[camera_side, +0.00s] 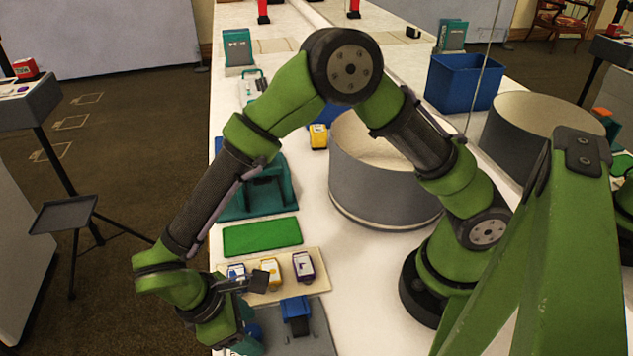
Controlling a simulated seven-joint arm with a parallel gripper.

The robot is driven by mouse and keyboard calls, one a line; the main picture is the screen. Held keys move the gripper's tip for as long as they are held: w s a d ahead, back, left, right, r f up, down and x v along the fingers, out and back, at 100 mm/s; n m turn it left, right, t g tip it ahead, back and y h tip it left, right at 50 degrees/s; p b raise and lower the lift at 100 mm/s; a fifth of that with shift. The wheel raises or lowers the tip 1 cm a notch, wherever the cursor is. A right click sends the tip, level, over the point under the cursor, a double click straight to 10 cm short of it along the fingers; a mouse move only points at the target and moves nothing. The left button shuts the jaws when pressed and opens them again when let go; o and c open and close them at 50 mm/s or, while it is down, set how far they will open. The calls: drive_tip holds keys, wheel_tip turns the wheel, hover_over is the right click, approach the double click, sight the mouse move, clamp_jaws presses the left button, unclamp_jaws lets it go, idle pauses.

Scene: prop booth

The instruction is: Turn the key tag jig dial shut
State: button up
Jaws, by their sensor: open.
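My gripper (228,325) is low at the bottom left of the side view, at the left edge of a grey plate (312,343). My own wrist covers its fingertips, so the gap between them is hidden. A blue upright block (295,312) stands on the grey plate, to the right of my gripper. Part of a teal piece (250,345) shows close beside my gripper, cut by the frame's bottom. I cannot tell which of these parts is the key tag jig's dial, nor how far it is turned. No contact between gripper and dial can be made out.
A cream tray (318,284) with three small labelled blocks lies just behind the grey plate. Beyond are a green mat (262,236), a teal fixture (285,205), a yellow block (319,137) and a large grey drum (375,190). White table is bare right of the tray.

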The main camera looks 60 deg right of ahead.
drive_tip(key=v, duration=1.7)
drive_tip(key=shift+w+f, duration=0.1)
drive_tip(key=s+d+r+m+t+y, duration=0.1)
drive_tip(key=s+d+r+m+t, duration=0.1)
drive_tip(key=d, duration=0.7)
drive_tip(key=s+d+r+m+t+y, duration=0.2)
drive_tip(key=d+m+t, duration=0.2)
drive_tip(key=d+m, duration=0.3)
drive_tip(key=s+d+r+m+t+y, duration=0.2)
drive_tip(key=d+r+m+t, duration=0.1)
drive_tip(key=d, duration=0.9)
drive_tip(key=shift+m+t, duration=0.5)
drive_tip(key=shift+m, duration=0.5)
drive_tip(key=shift+s+r, duration=0.1)
